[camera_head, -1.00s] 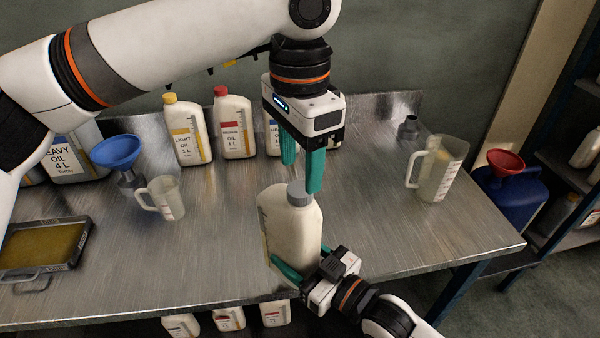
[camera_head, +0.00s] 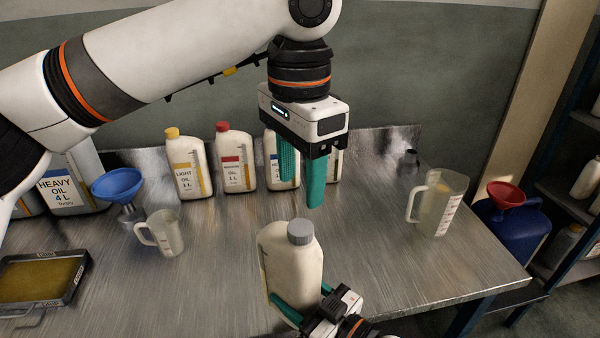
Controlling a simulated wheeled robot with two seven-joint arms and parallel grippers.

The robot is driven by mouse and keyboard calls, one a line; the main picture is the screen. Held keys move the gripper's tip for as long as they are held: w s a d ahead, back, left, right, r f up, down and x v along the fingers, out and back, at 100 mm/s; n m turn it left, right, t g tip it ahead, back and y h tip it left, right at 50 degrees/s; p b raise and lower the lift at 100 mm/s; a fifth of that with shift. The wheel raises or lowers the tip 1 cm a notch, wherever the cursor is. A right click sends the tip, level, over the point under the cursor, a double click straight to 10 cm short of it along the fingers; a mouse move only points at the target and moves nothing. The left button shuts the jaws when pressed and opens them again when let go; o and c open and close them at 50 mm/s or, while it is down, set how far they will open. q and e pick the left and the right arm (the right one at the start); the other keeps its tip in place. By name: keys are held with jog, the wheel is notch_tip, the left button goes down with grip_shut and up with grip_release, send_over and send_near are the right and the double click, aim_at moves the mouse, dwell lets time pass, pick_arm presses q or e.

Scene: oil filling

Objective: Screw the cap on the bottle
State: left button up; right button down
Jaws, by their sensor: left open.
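A cream bottle (camera_head: 291,268) stands upright near the front of the metal bench. A grey ribbed cap (camera_head: 301,232) sits on its neck; whether it is tight cannot be told. My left gripper (camera_head: 303,192) points straight down above the cap, with its green fingers apart, empty and clear of the cap. My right gripper (camera_head: 308,303) reaches in from the lower right at the bottle's lower body. Its green fingers lie on either side of the bottle and appear closed on it; the contact is partly hidden behind the bottle.
Oil bottles (camera_head: 187,168) line the back of the bench (camera_head: 380,260). A blue funnel (camera_head: 118,183), a small jug (camera_head: 162,232) and a tray (camera_head: 42,278) are at left. A larger jug (camera_head: 438,203) stands at right. Bench space around the capped bottle is clear.

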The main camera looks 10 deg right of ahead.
aim_at(300, 226)
pick_arm(q)
notch_tip(300, 226, down, 8)
jog(key=shift+r, duration=0.1)
dwell(0.4)
jog(key=c, duration=1)
jog(key=o, duration=1.1)
